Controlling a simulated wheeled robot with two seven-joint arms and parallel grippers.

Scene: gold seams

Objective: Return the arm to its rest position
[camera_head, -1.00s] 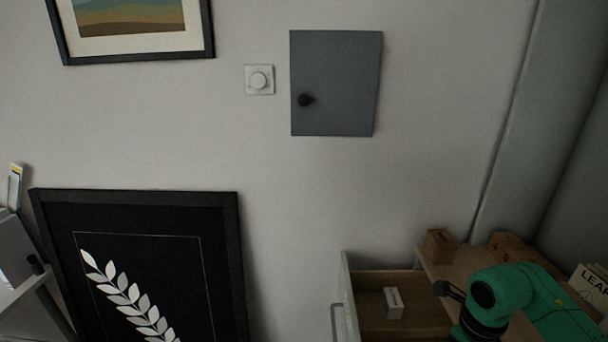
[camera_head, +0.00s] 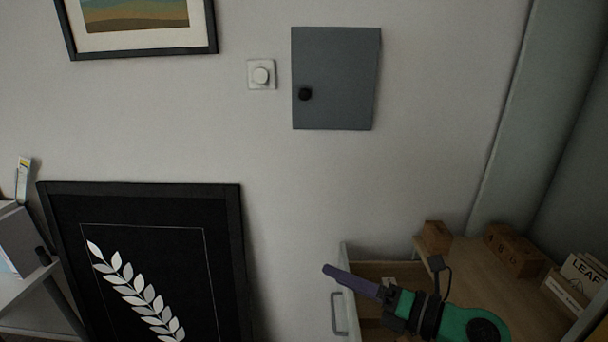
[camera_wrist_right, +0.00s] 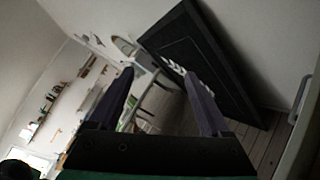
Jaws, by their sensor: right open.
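My right arm (camera_head: 458,322) is green and comes in at the lower right of the head view. Its right gripper (camera_head: 328,268) points left, with purple fingers above the open drawer (camera_head: 345,248). The right wrist view shows the two purple fingers of this gripper (camera_wrist_right: 159,74) spread apart with nothing between them. A small pale box in the drawer is mostly hidden behind the gripper. My left gripper is not in view.
A wooden surface (camera_head: 480,262) beside the drawer holds wooden blocks (camera_head: 514,250) and books (camera_head: 578,275). A black framed leaf picture (camera_head: 190,225) leans at the wall. A grey wall cabinet (camera_head: 340,75) is shut.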

